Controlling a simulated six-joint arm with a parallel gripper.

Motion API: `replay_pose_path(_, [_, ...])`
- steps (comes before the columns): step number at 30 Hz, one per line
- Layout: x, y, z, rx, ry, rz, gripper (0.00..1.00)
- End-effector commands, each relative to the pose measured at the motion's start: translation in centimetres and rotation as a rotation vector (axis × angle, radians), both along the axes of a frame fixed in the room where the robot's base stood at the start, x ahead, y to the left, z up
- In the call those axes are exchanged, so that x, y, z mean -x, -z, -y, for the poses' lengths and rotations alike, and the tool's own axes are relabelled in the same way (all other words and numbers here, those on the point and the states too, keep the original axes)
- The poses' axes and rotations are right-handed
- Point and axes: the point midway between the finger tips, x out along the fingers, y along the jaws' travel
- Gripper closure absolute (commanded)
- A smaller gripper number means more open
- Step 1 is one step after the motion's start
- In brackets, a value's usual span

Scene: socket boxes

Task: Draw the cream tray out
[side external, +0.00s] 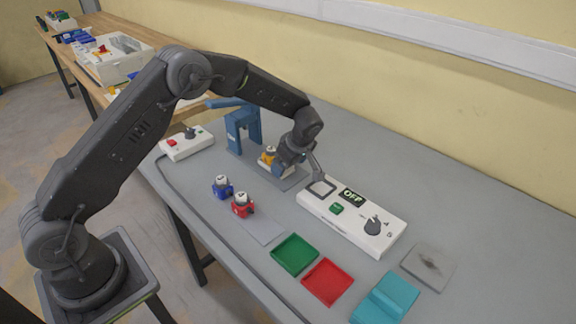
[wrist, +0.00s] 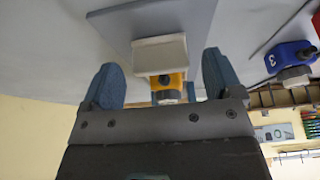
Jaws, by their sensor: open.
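The cream tray (wrist: 158,54) shows in the wrist view just beyond the fingertips, on a grey plate. A yellow block (wrist: 167,80) with a white top is at the tray. In the side view the yellow block (side external: 266,157) shows beside my gripper (side external: 284,165), which hides much of the tray there. In the wrist view my gripper (wrist: 157,85) has its two blue fingers wide apart, one on each side of the tray and block. I see no contact between the fingers and the tray.
A blue frame (side external: 241,128) stands behind the tray. Blue (side external: 222,190) and red (side external: 242,208) blocks stand nearer the table's front edge. A white panel (side external: 350,222) with an OFF sign lies to the right. Green (side external: 295,255) and red (side external: 327,282) trays lie in front.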

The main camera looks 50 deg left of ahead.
Motion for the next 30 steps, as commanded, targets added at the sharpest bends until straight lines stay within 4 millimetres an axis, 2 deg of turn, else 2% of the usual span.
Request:
replay_pose_path(9, [0.0, -6.5, 2.8, 0.001, 0.003, 0.004, 0.15])
replay_pose_path(15, [0.0, -9.8, 4.1, 0.001, 0.003, 0.004, 0.15])
replay_pose_path(21, [0.0, -11.3, 4.8, 0.001, 0.003, 0.001, 0.15])
replay_pose_path(30, [0.0, -11.5, 4.9, 0.001, 0.002, 0.000, 0.15])
